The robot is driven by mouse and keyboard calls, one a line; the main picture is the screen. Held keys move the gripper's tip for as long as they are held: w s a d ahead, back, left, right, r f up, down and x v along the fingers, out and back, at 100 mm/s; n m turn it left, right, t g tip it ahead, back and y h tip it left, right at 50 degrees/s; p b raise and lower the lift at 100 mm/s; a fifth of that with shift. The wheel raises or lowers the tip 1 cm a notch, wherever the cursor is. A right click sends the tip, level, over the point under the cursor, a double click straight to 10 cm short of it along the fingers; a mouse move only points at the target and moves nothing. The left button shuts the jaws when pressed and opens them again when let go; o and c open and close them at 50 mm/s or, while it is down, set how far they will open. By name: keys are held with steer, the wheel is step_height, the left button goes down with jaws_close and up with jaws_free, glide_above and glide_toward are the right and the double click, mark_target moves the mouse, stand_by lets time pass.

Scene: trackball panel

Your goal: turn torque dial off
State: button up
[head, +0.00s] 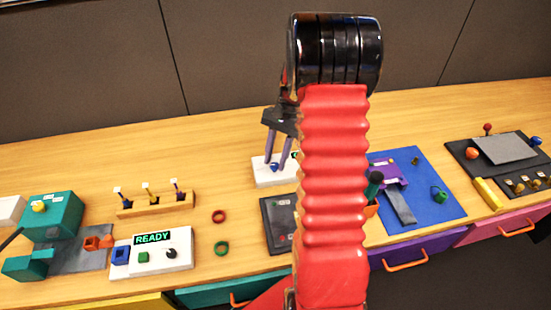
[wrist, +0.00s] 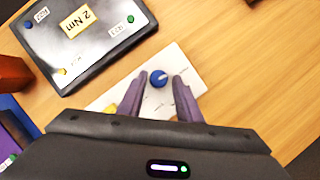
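The torque dial (wrist: 159,78) is a small blue round knob with a light pointer mark, on a white plate (wrist: 190,62). In the head view the dial (head: 274,167) shows between my fingers, and the plate (head: 262,178) is partly hidden by my red arm. My gripper (wrist: 158,84) has two purple fingers, one on each side of the dial, with gaps between them and the knob in the wrist view. It is open and points down over the plate; I cannot tell the exact fingertip height. In the head view my gripper (head: 276,164) is left of my arm.
A dark panel (wrist: 112,42) with a "2 Nm" label lies beside the plate. A blue mat (head: 436,208) with a purple device lies right of my arm. Bare wood surrounds the plate's far side.

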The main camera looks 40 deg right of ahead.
steer(key=shift+o, duration=1)
steer(key=v, duration=1.3)
steer(key=shift+d+r, duration=0.2)
steer(key=shift+r, duration=0.1)
